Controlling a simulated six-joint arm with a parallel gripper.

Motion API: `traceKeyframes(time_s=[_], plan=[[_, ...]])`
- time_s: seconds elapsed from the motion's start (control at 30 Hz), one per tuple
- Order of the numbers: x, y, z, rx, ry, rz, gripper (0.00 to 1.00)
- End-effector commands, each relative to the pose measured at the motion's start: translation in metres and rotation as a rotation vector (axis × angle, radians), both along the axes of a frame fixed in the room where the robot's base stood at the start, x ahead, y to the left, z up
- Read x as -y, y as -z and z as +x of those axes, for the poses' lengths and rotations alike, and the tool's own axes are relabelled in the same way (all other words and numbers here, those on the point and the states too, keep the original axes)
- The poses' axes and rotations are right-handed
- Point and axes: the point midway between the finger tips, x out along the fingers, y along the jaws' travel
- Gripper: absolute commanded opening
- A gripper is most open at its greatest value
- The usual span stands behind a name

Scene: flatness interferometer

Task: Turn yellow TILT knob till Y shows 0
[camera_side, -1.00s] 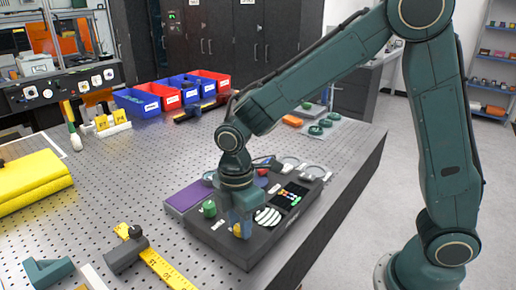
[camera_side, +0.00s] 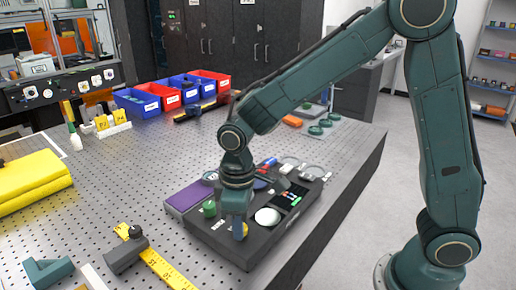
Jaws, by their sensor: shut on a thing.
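The dark interferometer box (camera_side: 262,245) stands near the right edge of the perforated table. The yellow TILT knob (camera_side: 245,232) is on its front part, mostly hidden by my gripper (camera_side: 239,230). My gripper points down and is shut on the yellow knob. A round window (camera_side: 267,216) right of the gripper looks plain and pale, with no clear stripes. A small dark display (camera_side: 291,196) with coloured characters sits behind it; its Y value is too small to read. A green knob (camera_side: 209,208) is left of the gripper.
A purple pad (camera_side: 185,198) lies against the box's left side. A yellow ruler with a dark clamp (camera_side: 128,252) lies at the front left. Red and blue bins (camera_side: 170,93) stand at the back. The middle of the table is clear.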

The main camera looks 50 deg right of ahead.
Motion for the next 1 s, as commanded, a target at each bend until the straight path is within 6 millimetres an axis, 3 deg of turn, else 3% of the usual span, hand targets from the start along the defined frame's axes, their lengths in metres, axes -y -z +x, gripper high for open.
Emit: traceKeyframes(time_s=[0.33, 0.87, 0.9, 1.0], plan=[[0.0, -0.0012, 0.0005, 0.003, 0.19, 0.002, 0.04], [-0.0001, -0.0014, 0.0006, 0.004, 0.226, 0.002, 0.04], [-0.0001, -0.0015, 0.0006, 0.004, 0.226, 0.002, 0.31], [0.0, -0.0012, 0.0005, 0.003, 0.225, 0.002, 0.49]])
